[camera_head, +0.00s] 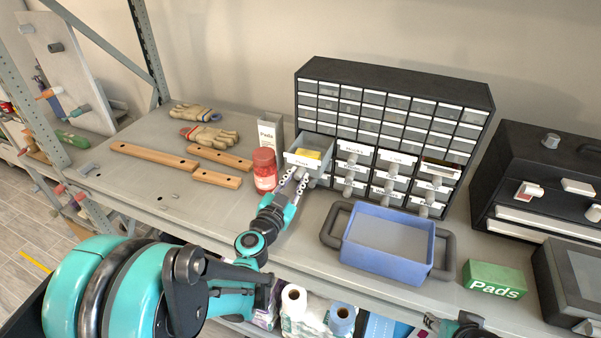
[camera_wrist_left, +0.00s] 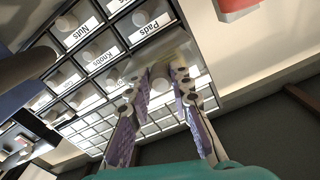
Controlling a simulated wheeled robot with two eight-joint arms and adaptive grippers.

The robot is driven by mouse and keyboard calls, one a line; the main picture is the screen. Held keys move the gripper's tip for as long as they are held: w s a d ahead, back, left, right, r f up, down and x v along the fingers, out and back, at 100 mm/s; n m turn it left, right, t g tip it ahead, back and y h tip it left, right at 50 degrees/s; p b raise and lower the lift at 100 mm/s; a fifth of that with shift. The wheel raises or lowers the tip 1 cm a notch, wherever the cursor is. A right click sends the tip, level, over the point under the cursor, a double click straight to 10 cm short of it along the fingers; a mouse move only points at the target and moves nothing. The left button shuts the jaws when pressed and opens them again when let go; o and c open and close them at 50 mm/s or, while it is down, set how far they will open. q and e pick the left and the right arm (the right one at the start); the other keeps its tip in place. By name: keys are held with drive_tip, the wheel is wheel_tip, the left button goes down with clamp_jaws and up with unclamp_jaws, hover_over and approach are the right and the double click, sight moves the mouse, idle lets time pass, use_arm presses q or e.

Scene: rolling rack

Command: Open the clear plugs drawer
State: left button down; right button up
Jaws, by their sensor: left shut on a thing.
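A black cabinet (camera_head: 400,88) with many small clear drawers stands on the shelf against the wall. A clear drawer (camera_head: 308,146) at its left, in the top row of larger drawers, is pulled out; yellow things lie inside. Its white front label is too small to read surely. My left gripper (camera_head: 298,178) is at this drawer's front and shut on its knob. In the left wrist view the fingers (camera_wrist_left: 162,85) stand around the pale round knob. My right gripper (camera_head: 440,322) shows only partly at the bottom edge; its jaws are unclear.
A red-lidded jar (camera_head: 264,170) stands close left of the gripper. A blue tray (camera_head: 388,240) with dark handles lies in front of the cabinet. A green Pads box (camera_head: 494,279) is at the right. Wooden bars (camera_head: 153,156) and gloves (camera_head: 208,136) lie left.

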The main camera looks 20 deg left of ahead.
use_arm(q)
drive_tip(key=c, duration=1.3)
unclamp_jaws()
drive_tip(key=shift+c, duration=0.2)
drive_tip(key=s, duration=1.2)
drive_tip(key=shift+a, duration=0.25)
drive_tip(key=d+f+g+h, duration=0.1)
drive_tip(key=d+f+g, duration=0.1)
drive_tip(key=d, duration=0.1)
drive_tip(key=s+d+f+g+h+b, duration=0.1)
drive_tip(key=d+f+g, duration=0.1)
drive_tip(key=d, duration=0.1)
drive_tip(key=s+d+f+g+h+b, duration=0.1)
drive_tip(key=d+f, duration=0.2)
drive_tip(key=d, duration=0.1)
drive_tip(key=shift+s+m+g+h, duration=0.2)
drive_tip(key=shift+m+g+h, duration=0.1)
drive_tip(key=shift+g+h, duration=0.1)
drive_tip(key=s+a+f+n+g+y+b, duration=0.2)
drive_tip(key=s+a+f+n+g+y, duration=0.2)
drive_tip(key=s, duration=0.5)
drive_tip(key=shift+f+n+g, duration=0.3)
drive_tip(key=shift+f+g, duration=0.15)
drive_tip(key=shift+g, duration=0.15)
